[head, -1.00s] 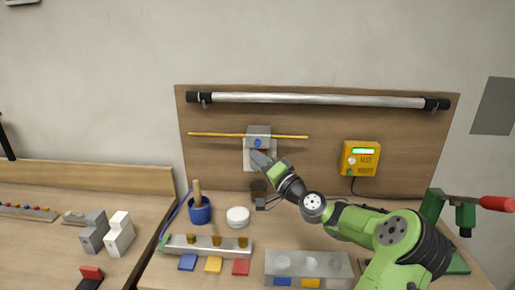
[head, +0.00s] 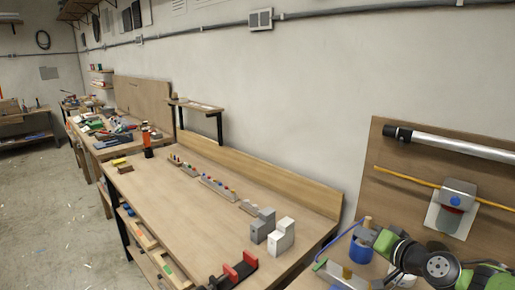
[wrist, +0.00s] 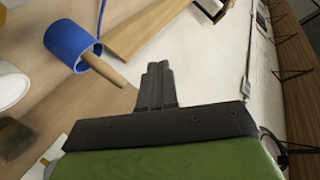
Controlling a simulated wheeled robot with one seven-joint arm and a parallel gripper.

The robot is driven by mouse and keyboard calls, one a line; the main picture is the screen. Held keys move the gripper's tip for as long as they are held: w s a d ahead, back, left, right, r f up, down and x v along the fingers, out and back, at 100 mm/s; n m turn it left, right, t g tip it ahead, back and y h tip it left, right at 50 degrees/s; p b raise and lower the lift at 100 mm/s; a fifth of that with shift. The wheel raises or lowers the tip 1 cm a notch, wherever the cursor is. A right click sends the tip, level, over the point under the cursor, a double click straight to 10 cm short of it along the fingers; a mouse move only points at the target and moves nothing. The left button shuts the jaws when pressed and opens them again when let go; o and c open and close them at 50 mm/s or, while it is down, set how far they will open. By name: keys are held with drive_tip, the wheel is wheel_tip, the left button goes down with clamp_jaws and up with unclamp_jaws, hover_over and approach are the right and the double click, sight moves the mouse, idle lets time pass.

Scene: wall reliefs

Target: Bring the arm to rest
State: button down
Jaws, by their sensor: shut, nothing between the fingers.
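My gripper (wrist: 157,72) shows in the wrist view with its two dark fingers together and nothing between them. It is apart from the blue pot (wrist: 70,35), whose wooden handle points towards the fingers. In the head view my green and black arm is at the bottom right, in front of the wall board (head: 390,165). The arm's wrist end is close to the blue pot (head: 359,254) in the picture, and the fingertips are hard to make out there. The rest of the arm is cut off by the frame.
A grey wall box with a blue button (head: 456,200) hangs on the board below a metal tube (head: 460,146). Grey and white blocks (head: 281,236) stand on the left bench (head: 200,215). A white round container (wrist: 10,88) is at the wrist view's left edge.

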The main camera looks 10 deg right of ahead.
drive_tip(key=s+a+n+g+h+p, duration=0.2)
drive_tip(key=s+a+n+g, duration=0.45)
drive_tip(key=a, duration=0.85)
drive_tip(key=s+a+r+g+p, duration=0.1)
drive_tip(key=s, duration=1)
drive_tip(key=s+a+r+g+h+p, duration=0.1)
drive_tip(key=s+r, duration=0.1)
drive_tip(key=s, duration=0.9)
drive_tip(key=shift+s+m+h, duration=0.3)
drive_tip(key=shift+s+m, duration=0.05)
drive_tip(key=shift+a, duration=0.1)
drive_tip(key=shift+r, duration=0.1)
